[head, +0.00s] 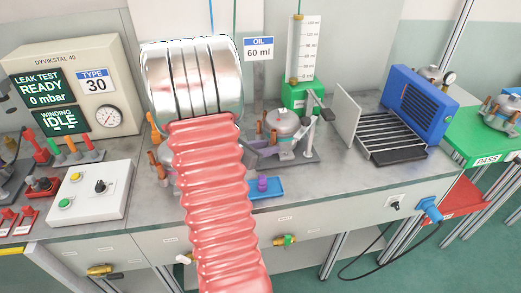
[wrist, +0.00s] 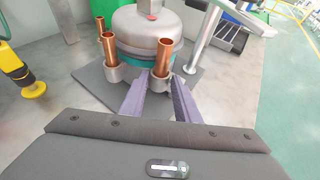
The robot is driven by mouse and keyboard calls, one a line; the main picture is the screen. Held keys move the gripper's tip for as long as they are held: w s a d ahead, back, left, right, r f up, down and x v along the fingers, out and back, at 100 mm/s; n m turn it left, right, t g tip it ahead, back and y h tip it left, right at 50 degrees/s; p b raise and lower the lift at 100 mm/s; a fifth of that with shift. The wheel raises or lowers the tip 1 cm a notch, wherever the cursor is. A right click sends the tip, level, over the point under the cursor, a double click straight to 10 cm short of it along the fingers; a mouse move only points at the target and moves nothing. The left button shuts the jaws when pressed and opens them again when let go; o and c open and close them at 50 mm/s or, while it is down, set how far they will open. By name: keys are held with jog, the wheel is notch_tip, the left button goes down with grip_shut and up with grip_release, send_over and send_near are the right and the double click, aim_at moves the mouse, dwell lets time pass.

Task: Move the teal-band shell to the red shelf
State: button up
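The teal-band shell (wrist: 138,28) fills the top middle of the wrist view, a grey domed can with a teal strip low on its side and upright copper tubes around it. In the head view the shell (head: 284,122) stands upright on a grey plate at the bench's middle, beside a lever. My gripper (wrist: 164,82) shows two purple-grey fingers, apart, at the near copper tube's grey holder; contact cannot be told. The red shelf (head: 452,203) is at lower right, below the green PASS shelf.
The green PASS shelf (head: 466,146) bears another shell (head: 500,115). A blue unit (head: 420,100) with a barred rack and an upright plate (head: 345,112) stands between bench shell and shelves. A blue tray (head: 266,189) lies in front. A green-based oil column (head: 303,55) stands behind.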

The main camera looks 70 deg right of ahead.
jog(key=shift+s+d+f, duration=0.15)
jog(key=shift+d, duration=0.15)
grip_shut()
dwell(0.3)
jog(key=shift+c, duration=0.9)
grip_release()
grip_shut()
